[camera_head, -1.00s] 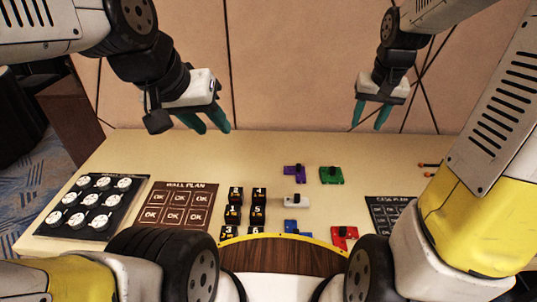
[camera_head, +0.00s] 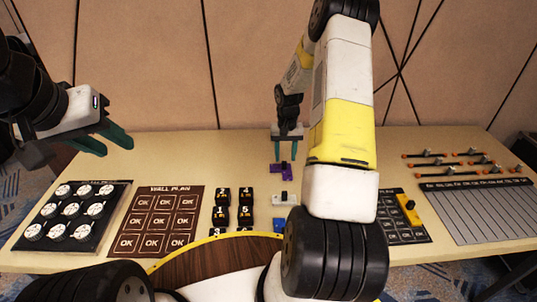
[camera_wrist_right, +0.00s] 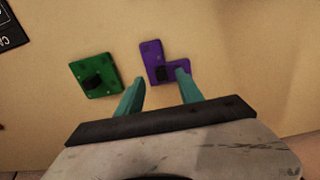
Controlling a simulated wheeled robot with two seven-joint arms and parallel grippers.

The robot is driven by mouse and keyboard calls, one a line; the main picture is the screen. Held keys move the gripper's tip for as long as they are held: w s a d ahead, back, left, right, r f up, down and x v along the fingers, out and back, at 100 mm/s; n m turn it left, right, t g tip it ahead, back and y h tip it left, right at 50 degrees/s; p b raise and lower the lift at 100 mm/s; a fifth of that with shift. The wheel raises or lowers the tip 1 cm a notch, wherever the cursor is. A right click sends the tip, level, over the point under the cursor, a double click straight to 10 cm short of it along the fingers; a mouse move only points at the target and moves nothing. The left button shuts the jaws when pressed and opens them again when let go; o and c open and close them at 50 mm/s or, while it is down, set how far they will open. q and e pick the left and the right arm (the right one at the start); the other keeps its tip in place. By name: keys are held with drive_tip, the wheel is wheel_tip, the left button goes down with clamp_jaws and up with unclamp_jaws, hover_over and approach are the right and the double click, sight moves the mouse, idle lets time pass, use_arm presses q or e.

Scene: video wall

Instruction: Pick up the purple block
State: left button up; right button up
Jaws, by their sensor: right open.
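The purple block (camera_head: 282,168) lies on the table in the head view, just below my right gripper (camera_head: 287,139). In the right wrist view the purple block (camera_wrist_right: 165,62) is L-shaped with a dark knob, beyond the fingertips. My right gripper (camera_wrist_right: 160,75) is open and empty, its teal fingers pointing toward the block, with the right fingertip overlapping the block's lower right part in the picture. I cannot tell whether it touches. My left gripper (camera_head: 118,143) is at the far left, its teal fingers apart and nothing between them.
A green block (camera_wrist_right: 94,76) lies left of the purple one in the right wrist view. In the head view a white block (camera_head: 284,198) and blue block (camera_head: 279,224) lie nearer me. Numbered black blocks (camera_head: 220,215), a WALL PLAN board (camera_head: 158,220) and a dial panel (camera_head: 70,215) are left.

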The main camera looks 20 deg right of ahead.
sight(284, 163)
wheel_tip(284, 163, down, 4)
drive_tip(key=shift+a+f, duration=0.1)
drive_tip(key=shift+f, duration=0.1)
drive_tip(key=shift+c, duration=0.4)
clamp_jaws()
idle(1.0)
